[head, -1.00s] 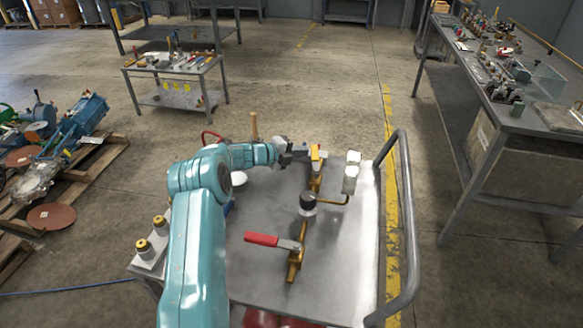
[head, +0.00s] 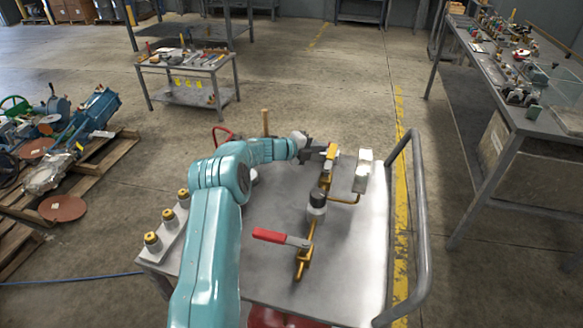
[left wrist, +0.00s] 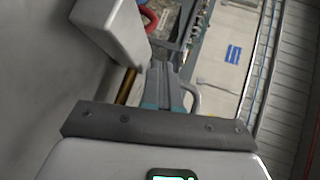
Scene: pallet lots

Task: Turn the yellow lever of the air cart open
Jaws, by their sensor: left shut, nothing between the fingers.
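The air cart (head: 262,272) has a grey top with a brass pipe line. The yellow lever (head: 332,152) is at the pipe's far end, short and about in line with the pipe. My left gripper (head: 321,150) is shut and empty, its fingertips beside the lever on its left. I cannot tell whether they touch. The left wrist view shows its closed fingers (left wrist: 164,72), with the brass pipe (left wrist: 127,87) at their left; the yellow lever is not clear there. A red-handled lever (head: 270,236) is at the pipe's near end. My right gripper is out of view.
A black-topped knob (head: 317,199) stands mid-pipe and a pale block (head: 362,172) right of the lever. A grey handrail (head: 421,230) bounds the cart's right side. Yellow-capped fittings (head: 168,215) are at its left. A workbench (head: 540,128) stands farther right, a loaded pallet (head: 95,170) left.

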